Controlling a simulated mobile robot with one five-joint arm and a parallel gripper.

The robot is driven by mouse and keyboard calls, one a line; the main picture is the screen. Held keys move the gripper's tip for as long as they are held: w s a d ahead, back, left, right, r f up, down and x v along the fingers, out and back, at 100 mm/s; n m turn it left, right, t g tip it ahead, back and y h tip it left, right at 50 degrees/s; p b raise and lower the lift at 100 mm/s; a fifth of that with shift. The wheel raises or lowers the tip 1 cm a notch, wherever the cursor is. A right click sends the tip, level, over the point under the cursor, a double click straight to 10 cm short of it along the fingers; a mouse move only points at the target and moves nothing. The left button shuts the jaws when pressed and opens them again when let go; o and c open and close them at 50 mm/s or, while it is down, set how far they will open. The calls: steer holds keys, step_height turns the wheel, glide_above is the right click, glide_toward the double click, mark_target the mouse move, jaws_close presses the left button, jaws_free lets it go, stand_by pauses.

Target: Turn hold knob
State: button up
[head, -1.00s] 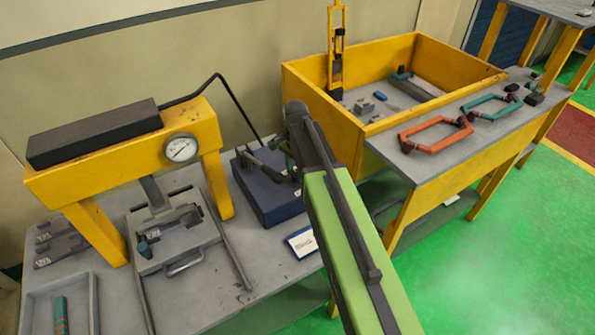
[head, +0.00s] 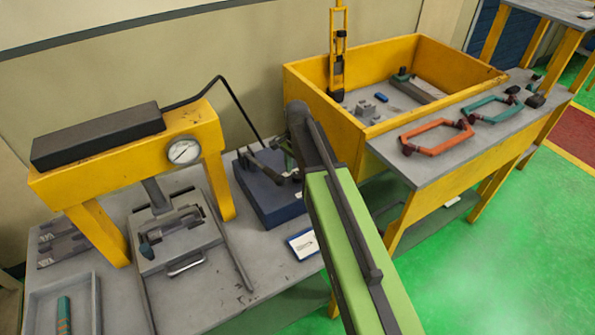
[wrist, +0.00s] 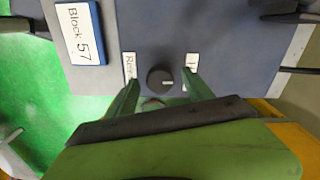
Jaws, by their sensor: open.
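The hold knob (wrist: 160,80), a small round dark knob with a pale pointer line, sits on a dark blue-grey block between two white labels. The left label (wrist: 130,68) begins "Re"; the right label (wrist: 191,64) is mostly covered. My gripper (wrist: 162,88) is open, with one green finger on each side of the knob; I cannot tell whether either touches it.
A "Block 57" card (wrist: 80,33) lies beside the block and also shows in the head view (head: 303,245). A yellow press (head: 125,150) with a gauge stands left. A yellow crate (head: 310,95) is behind right, beside a shelf with an orange frame (head: 437,137) and a teal frame (head: 495,108).

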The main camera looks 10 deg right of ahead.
mark_target(297, 175)
step_height(297, 175, up, 16)
steer(key=p, duration=1.5)
steer(key=shift+r+p, duration=0.25)
steer(key=shift+p, duration=0.05)
steer(key=shift+f, duration=0.1)
